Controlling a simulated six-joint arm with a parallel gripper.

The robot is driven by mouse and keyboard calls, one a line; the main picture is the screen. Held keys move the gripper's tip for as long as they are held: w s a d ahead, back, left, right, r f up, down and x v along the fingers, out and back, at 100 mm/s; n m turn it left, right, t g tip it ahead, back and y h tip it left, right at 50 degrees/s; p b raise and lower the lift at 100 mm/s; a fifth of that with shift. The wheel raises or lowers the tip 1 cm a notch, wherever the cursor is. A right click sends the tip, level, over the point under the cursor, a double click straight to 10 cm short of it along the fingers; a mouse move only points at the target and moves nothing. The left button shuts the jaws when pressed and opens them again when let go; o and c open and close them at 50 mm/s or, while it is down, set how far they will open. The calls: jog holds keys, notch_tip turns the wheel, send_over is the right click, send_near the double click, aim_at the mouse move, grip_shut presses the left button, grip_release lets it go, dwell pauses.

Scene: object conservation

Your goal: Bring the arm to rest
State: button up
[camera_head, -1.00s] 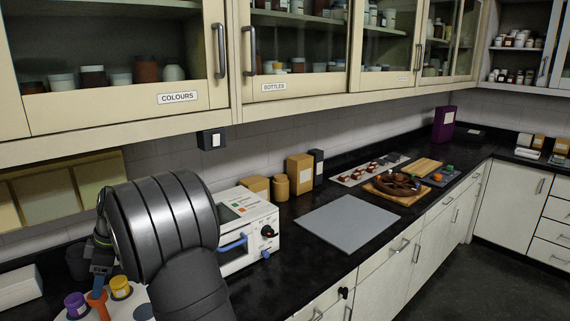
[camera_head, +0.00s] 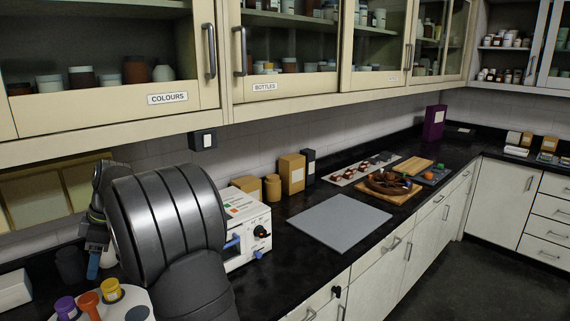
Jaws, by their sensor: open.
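My gripper (camera_head: 93,264) is at the lower left, partly behind my own large dark arm link. Its blue-tipped finger points down above the counter, behind the round white holder (camera_head: 137,297). Nothing shows between its fingers. The holder carries a purple-capped jar (camera_head: 66,308), an orange item (camera_head: 89,303) and a yellow-capped jar (camera_head: 112,291), all apart from my gripper. My arm hides part of the holder and of the counter behind it.
A white oven-like device (camera_head: 247,226) stands close right of my arm. A grey mat (camera_head: 342,221) lies bare on the black counter. Wall cabinets (camera_head: 120,128) hang above. A dark cup (camera_head: 70,264) stands near my gripper.

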aim_at(88, 297)
jog(key=x, duration=1)
jog(key=shift+s+a+f, duration=0.1)
jog(key=shift+f, duration=0.25)
jog(key=shift+a+m, duration=0.1)
jog(key=shift+m, duration=0.2)
jog(key=shift+s+m, duration=0.1)
jog(key=shift+m, duration=0.3)
jog(key=m+t, duration=0.1)
jog(key=m, duration=0.2)
jog(key=shift+s+m+t+y, duration=0.1)
jog(key=shift+m+t+y, duration=0.2)
jog(key=shift+t, duration=0.1)
jog(key=shift+s+m+t, duration=0.1)
jog(key=shift+m+t, duration=0.7)
jog(key=shift+m, duration=1.3)
jog(key=shift+n+g, duration=0.5)
jog(key=shift+n, duration=0.9)
jog(key=shift+w+n+g, duration=0.15)
jog(key=shift+n+g, duration=0.3)
jog(key=shift+n, duration=0.75)
jog(key=shift+w+n+g, duration=0.15)
jog(key=shift+n+g, duration=0.3)
jog(key=shift+n, duration=0.75)
